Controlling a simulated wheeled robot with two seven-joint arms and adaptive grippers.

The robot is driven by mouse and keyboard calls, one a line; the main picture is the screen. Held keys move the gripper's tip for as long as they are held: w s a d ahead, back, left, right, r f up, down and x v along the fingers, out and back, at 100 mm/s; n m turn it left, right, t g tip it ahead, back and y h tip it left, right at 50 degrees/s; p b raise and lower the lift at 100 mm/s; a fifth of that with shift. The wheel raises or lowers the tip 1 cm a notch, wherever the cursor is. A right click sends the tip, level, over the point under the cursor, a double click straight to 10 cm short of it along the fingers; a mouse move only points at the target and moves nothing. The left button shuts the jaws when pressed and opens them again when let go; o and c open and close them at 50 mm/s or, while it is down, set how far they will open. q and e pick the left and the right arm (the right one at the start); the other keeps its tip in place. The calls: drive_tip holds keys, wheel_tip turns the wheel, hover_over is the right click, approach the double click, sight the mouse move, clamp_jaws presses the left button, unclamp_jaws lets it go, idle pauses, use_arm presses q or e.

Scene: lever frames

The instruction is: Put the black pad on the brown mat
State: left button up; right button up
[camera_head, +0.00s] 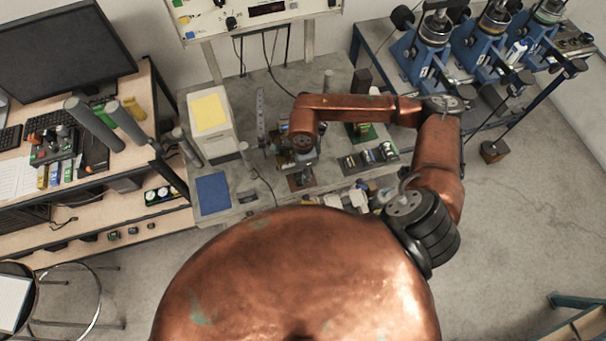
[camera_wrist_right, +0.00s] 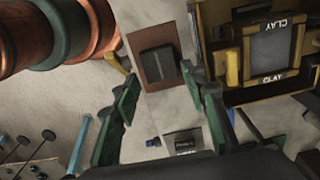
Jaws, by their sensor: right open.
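The brown mat (camera_wrist_right: 146,36) lies on the grey table in the right wrist view. The black pad (camera_wrist_right: 158,62), a dark square, lies within its outline and appears flat on it, with brown showing around it. My right gripper (camera_wrist_right: 158,78) is open, its green fingers apart on either side of the pad's near end, with nothing held between them. In the head view the right gripper (camera_head: 303,166) points down over the brown mat (camera_head: 298,184), partly hiding it; the pad is hard to make out there. My left gripper is not in view.
A box labelled CLAY (camera_wrist_right: 273,45) stands right of the mat in the wrist view. In the head view, a blue mat (camera_head: 213,194) and a white box with a yellow top (camera_head: 210,125) are left of the gripper. A dark tray of small items (camera_head: 368,158) is to its right.

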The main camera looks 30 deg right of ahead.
wheel_tip(320, 180, up, 9)
drive_tip(key=b, duration=0.1)
drive_tip(key=shift+b, duration=0.4)
